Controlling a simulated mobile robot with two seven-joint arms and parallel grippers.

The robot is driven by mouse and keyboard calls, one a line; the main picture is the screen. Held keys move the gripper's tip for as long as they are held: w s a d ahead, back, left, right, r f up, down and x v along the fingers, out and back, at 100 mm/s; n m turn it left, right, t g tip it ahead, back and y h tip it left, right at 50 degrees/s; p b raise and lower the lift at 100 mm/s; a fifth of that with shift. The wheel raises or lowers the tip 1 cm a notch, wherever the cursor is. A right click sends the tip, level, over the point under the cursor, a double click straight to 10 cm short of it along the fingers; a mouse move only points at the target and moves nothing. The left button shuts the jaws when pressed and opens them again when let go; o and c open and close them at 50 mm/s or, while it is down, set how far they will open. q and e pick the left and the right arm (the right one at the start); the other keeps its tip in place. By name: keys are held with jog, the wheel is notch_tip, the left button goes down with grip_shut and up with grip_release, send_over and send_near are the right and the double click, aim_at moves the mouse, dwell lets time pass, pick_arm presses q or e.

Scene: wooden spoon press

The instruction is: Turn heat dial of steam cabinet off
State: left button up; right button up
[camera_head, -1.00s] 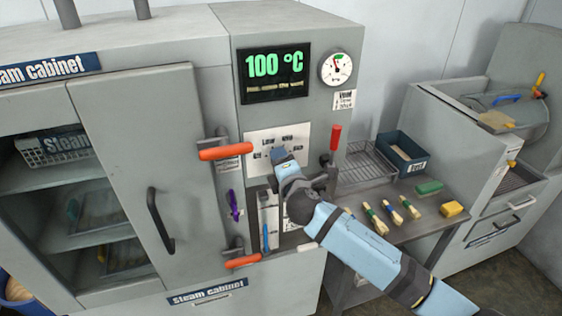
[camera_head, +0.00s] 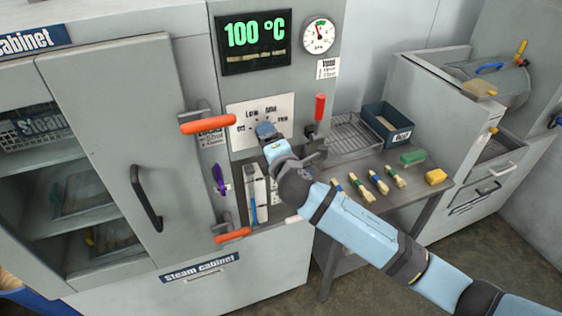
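The steam cabinet (camera_head: 115,150) fills the left and middle of the head view. The heat dial itself is hidden behind my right gripper (camera_head: 266,131), which is at the plate's lower middle. I cannot tell whether the fingers are open or shut on the dial. The display (camera_head: 253,42) above reads 100 °C. My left gripper is not in view.
A red-handled lever (camera_head: 320,107) stands just right of the plate. Orange door handles (camera_head: 208,123) stick out at left. A side table (camera_head: 385,212) holds a wire rack (camera_head: 350,135), a blue bin (camera_head: 387,122), several tied bundles and a yellow block (camera_head: 436,177). A pressure gauge (camera_head: 318,36) is above.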

jog(key=b+v, duration=0.1)
jog(key=v, duration=0.9)
jog(key=shift+s+b, duration=0.2)
jog(key=shift+b, duration=0.15)
jog(key=s+d+f+m+g, duration=0.2)
jog(key=s+d+f+m, duration=0.3)
jog(key=f, duration=0.5)
jog(key=s+d+f+m+g+h, duration=0.1)
jog(key=s+d+f+m+g, duration=0.1)
jog(key=s+d+f+m, duration=0.3)
jog(key=s+d+f+m+g+h, duration=0.1)
jog(key=s+d+f+m, duration=0.5)
jog(key=s+f+m, duration=0.5)
jog(key=s+f, duration=0.3)
jog(key=f, duration=0.2)
jog(key=shift+f+g, duration=0.2)
jog(key=shift+g, duration=0.2)
jog(key=shift+s+d, duration=0.1)
jog(key=shift+s, duration=0.05)
jog(key=shift+c, duration=0.2)
